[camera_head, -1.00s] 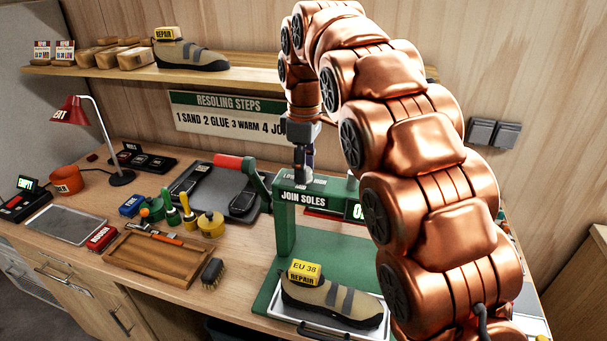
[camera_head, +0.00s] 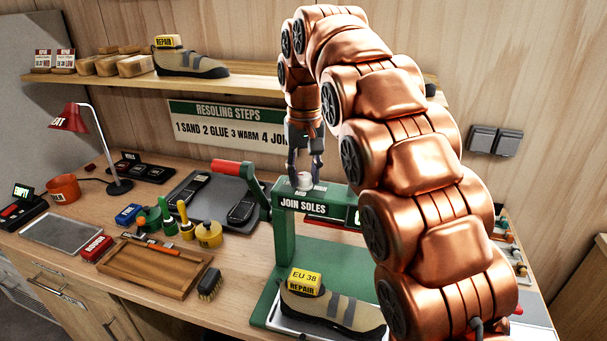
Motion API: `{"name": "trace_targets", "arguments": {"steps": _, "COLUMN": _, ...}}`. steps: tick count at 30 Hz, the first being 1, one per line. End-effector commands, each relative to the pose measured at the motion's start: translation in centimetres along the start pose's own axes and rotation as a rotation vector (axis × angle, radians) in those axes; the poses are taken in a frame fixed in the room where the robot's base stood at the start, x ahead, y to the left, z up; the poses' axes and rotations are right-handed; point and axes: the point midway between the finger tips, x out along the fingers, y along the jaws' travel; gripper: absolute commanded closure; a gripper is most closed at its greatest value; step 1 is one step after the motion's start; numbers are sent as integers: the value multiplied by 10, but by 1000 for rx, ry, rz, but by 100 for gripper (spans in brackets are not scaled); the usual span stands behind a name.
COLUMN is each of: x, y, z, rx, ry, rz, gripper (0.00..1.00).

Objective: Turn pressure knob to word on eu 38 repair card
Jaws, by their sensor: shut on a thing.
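The pressure knob (camera_head: 303,181) is a small pale knob on top of the green press (camera_head: 284,240) marked JOIN SOLES. Small word labels lie around it; they are too small to read surely. My gripper (camera_head: 305,172) points down from above and is shut on the knob, one finger on each side. The knob's pointer cannot be made out. Two small repair cards, a left one (camera_head: 42,61) and a right one (camera_head: 64,60), stand on the shelf at upper left; their print is too small to read. A shoe (camera_head: 335,308) with a yellow EU 38 REPAIR tag (camera_head: 305,282) sits in the press.
A red-handled lever (camera_head: 233,168) rises just left of the press. My arm hides much of the right side.

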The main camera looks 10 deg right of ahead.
Motion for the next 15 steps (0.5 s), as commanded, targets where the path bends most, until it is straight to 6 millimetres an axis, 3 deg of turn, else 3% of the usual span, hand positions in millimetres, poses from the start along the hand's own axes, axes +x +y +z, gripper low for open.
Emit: {"name": "trace_targets", "arguments": {"steps": 15, "x": 0, "y": 0, "z": 0, "rx": 415, "ry": 0, "rz": 0, "gripper": 98}}
